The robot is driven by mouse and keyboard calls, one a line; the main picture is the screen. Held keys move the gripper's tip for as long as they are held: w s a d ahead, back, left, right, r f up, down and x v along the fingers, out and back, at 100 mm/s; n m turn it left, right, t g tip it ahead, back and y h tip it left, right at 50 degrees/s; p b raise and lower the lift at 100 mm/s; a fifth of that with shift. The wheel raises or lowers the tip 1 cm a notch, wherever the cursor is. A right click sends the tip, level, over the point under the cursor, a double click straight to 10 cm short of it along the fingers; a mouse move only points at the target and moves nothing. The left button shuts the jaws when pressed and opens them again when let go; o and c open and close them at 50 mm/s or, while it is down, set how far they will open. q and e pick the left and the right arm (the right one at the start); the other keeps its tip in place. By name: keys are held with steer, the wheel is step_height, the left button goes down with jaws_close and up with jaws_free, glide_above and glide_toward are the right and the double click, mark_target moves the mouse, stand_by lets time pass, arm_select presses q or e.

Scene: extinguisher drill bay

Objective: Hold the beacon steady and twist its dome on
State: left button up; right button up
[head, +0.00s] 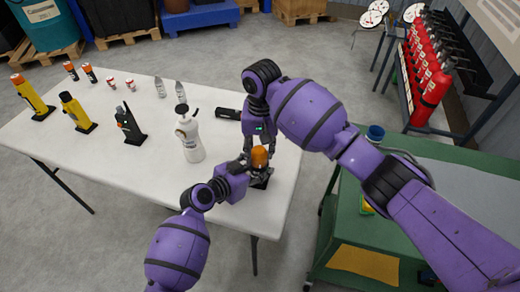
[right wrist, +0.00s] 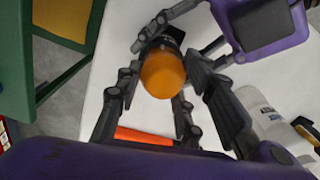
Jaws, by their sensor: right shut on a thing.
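The beacon's orange dome (head: 260,157) sits upright over a dark base near the table's right front corner. In the right wrist view the dome (right wrist: 162,75) covers much of the black base (right wrist: 166,36). My left gripper (head: 247,168) reaches in from the left, low down, its fingers closed about the base. My right gripper (head: 261,146) comes from above and is shut on the dome. Its fingers also show on both sides of the dome in the right wrist view (right wrist: 162,88). The seam between dome and base is too small to judge.
A white bottle (head: 190,138) stands left of the beacon, and a black object (head: 228,114) lies behind it. Several yellow and black devices stand further left. A green bench (head: 345,240) is at the right. The table's front left is clear.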

mark_target(261, 148)
steer(key=n, duration=0.6)
steer(key=shift+w+d, duration=0.2)
steer(key=shift+w, duration=0.05)
steer(key=shift+n, duration=0.4)
steer(key=o, duration=1)
steer(key=shift+o, duration=0.5)
steer(key=shift+a, duration=0.1)
steer(key=shift+a, duration=0.1)
step_height(261, 148, up, 12)
